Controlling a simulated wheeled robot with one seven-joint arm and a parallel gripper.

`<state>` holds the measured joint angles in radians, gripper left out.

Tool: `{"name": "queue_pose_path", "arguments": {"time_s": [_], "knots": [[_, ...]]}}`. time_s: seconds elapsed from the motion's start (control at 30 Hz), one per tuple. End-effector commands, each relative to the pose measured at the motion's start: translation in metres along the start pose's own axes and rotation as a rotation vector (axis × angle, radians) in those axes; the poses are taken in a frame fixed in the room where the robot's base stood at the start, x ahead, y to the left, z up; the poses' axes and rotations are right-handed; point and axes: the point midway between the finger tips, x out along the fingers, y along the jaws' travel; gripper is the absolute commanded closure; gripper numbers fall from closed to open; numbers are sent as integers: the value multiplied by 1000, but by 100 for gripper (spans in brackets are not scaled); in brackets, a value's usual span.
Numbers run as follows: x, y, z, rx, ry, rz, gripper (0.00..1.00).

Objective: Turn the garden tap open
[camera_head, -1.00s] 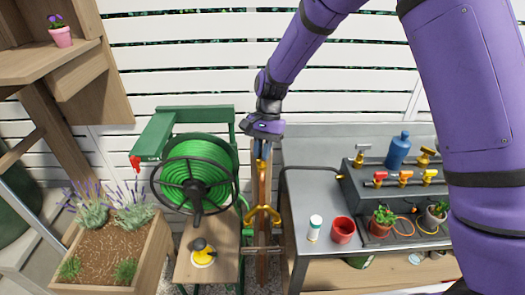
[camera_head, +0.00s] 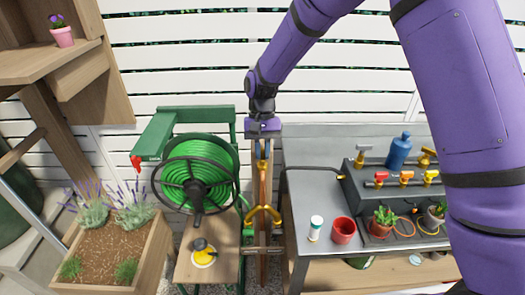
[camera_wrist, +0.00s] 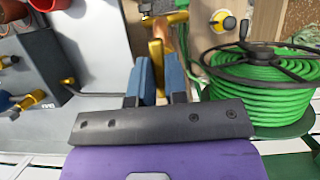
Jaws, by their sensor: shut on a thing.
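The garden tap is brass-coloured and stands on a brown wooden post (camera_head: 262,265) between the hose reel and the bench. Its lower forked part (camera_head: 262,213) shows below my gripper in the head view. My gripper (camera_head: 262,153) points down at the top of the post, in line with it. In the wrist view, its two blue fingers (camera_wrist: 160,76) are close together around a brass part of the tap (camera_wrist: 157,52). The gripped part is mostly hidden by the fingers, so its exact turn cannot be told.
A green hose reel (camera_head: 198,170) with a black crank stands close on the left. The grey bench (camera_head: 310,180) on the right carries a red pot (camera_head: 343,230), a white bottle (camera_head: 315,228) and a box with several small valves (camera_head: 390,195). A lavender planter (camera_head: 118,245) is further left.

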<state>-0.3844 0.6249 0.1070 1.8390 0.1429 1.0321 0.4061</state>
Motion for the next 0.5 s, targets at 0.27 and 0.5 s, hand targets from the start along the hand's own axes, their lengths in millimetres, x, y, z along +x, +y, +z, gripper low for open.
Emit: {"name": "queue_pose_path", "arguments": {"time_s": [0.27,0.5], "knots": [[0,0,0,-1,1,1,72],[0,0,0,0,0,0,61]]}}
